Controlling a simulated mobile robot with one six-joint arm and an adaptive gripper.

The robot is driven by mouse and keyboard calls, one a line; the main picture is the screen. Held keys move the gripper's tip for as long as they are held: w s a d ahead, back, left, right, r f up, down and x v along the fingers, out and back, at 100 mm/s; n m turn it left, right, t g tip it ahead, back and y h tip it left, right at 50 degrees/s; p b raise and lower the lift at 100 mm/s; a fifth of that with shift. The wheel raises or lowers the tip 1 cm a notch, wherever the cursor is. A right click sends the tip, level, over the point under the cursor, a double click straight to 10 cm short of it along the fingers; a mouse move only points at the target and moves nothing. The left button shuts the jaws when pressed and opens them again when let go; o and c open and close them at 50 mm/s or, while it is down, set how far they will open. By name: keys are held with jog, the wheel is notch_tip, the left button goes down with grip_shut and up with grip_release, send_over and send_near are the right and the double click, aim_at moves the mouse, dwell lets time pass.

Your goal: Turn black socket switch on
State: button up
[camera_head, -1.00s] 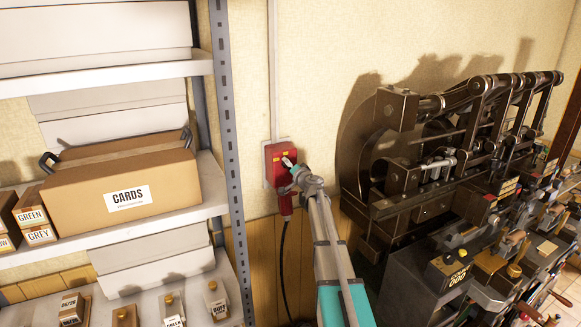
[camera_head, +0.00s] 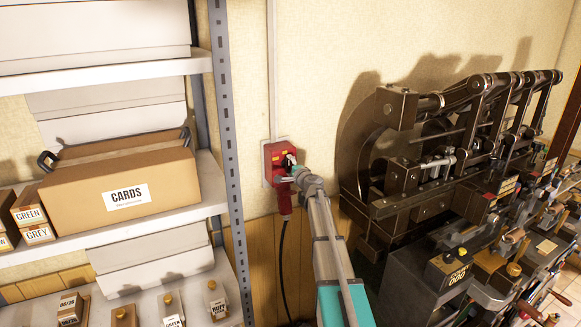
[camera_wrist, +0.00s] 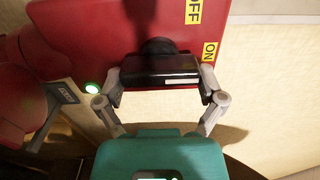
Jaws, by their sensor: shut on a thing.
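The red socket box (camera_head: 271,175) is on the wall, right of the shelf post. It fills the top of the wrist view (camera_wrist: 110,40). Its black switch knob (camera_wrist: 150,68) is a bar on a round base, with a white mark at its right end. A yellow ON label (camera_wrist: 209,51) is just above right of the knob, and a yellow OFF label (camera_wrist: 194,10) is higher up. My gripper (camera_wrist: 160,76) is shut on the knob, with one finger at each end. It also shows at the box in the head view (camera_head: 290,165). A green light (camera_wrist: 92,88) glows on the box.
A red plug (camera_head: 284,204) with a black cable hangs under the box. A metal shelf (camera_head: 205,190) with a CARDS carton (camera_head: 85,205) stands left. A dark cam press machine (camera_head: 395,205) stands close on the right.

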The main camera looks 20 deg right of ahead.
dwell(0.3)
jog(key=o, duration=0.8)
jog(key=shift+s, duration=0.15)
jog(key=s, duration=1.1)
jog(key=shift+s+d, duration=0.2)
jog(key=shift+s, duration=0.2)
